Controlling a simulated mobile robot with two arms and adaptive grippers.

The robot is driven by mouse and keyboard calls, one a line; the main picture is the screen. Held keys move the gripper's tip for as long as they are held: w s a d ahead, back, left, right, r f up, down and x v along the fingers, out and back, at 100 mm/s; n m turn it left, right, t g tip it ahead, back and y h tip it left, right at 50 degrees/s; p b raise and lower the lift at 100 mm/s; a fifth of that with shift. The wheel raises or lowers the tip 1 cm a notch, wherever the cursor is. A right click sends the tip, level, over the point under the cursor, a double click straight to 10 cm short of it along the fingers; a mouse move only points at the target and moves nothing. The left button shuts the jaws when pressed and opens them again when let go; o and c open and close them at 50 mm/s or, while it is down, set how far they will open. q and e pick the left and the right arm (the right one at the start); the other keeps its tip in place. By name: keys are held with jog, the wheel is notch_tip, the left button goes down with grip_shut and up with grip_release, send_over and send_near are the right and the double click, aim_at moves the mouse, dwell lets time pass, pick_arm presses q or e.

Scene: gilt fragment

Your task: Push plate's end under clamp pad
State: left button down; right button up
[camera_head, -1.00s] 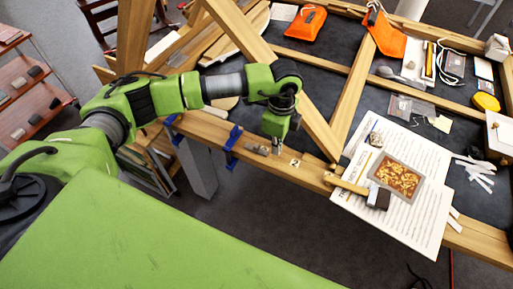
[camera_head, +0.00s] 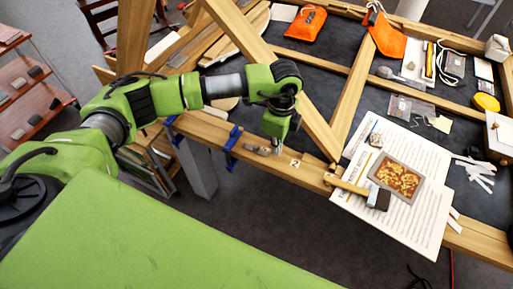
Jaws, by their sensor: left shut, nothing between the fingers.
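My left gripper (camera_head: 277,148) points down at the front wooden rail (camera_head: 215,130), with its fingertips shut and nothing visible between them. A small grey metal piece (camera_head: 256,150) lies on the rail just left of the fingertips. It may be the plate or part of the clamp; it is too small to tell. A small pale piece with a dark spot (camera_head: 295,162) is on the rail just right of the fingertips. I cannot make out a clamp pad or whether anything lies under it. My right gripper is not in view.
Blue clamps (camera_head: 232,138) grip the rail at the left. A wooden-handled tool (camera_head: 378,197) and a gilt fragment (camera_head: 408,166) lie on printed sheets (camera_head: 410,228) at the right. Slanted wooden beams (camera_head: 318,128) stand close behind my gripper.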

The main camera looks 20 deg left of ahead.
aim_at(257, 146)
pick_arm(q)
jog(key=shift+f+b, duration=1.2)
jog(key=shift+f, duration=0.4)
jog(key=shift+r, duration=0.15)
jog(key=shift+w+a, duration=0.1)
jog(key=shift+a, duration=3.05)
jog(key=shift+d, duration=0.4)
notch_tip(257, 146, up, 9)
jog(key=p, duration=0.6)
